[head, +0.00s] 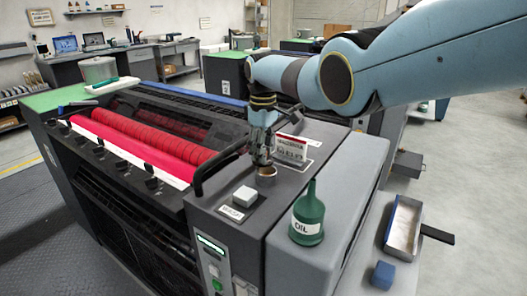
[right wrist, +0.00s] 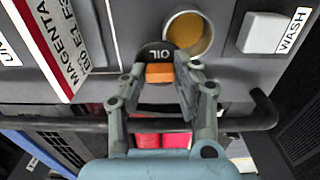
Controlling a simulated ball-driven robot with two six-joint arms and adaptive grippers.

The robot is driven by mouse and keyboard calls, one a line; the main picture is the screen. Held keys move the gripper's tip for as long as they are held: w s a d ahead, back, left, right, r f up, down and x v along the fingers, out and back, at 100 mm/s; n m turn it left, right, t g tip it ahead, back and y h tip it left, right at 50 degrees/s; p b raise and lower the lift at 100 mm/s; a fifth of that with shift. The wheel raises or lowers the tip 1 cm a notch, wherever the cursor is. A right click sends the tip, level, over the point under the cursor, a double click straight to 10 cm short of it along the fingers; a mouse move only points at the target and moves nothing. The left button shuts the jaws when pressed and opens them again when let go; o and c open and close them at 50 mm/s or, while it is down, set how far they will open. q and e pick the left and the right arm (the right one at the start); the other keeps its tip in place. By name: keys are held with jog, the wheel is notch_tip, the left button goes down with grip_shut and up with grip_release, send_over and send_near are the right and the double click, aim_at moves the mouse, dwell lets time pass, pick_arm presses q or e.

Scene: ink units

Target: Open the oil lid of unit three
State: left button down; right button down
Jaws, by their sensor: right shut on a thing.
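The oil lid (right wrist: 154,50) is black with white OIL lettering and an orange tab (right wrist: 160,73). My right gripper (right wrist: 159,82) is shut on it by the tab. The round oil opening (right wrist: 187,33) beside the lid shows uncovered, with an amber inside. Whether the lid still joins the opening's rim cannot be told. In the head view my right gripper (head: 263,152) points down just above the opening (head: 266,171) on the unit's grey top (head: 320,135); the lid is not clear there. The unit number is not readable. My left gripper is not in view.
A MAGENTA sign (head: 291,147) stands close behind the gripper. A black bar handle (head: 218,168) is at its left, and a white WASH button (head: 244,196) in front. A green OIL can (head: 308,216), a tray (head: 402,228) and a blue block (head: 383,275) are at the right.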

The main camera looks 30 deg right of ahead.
jog(key=c, duration=1)
grip_release()
jog(key=shift+r, duration=0.1)
notch_tip(320, 180, up, 12)
jog(key=shift+f, duration=0.2)
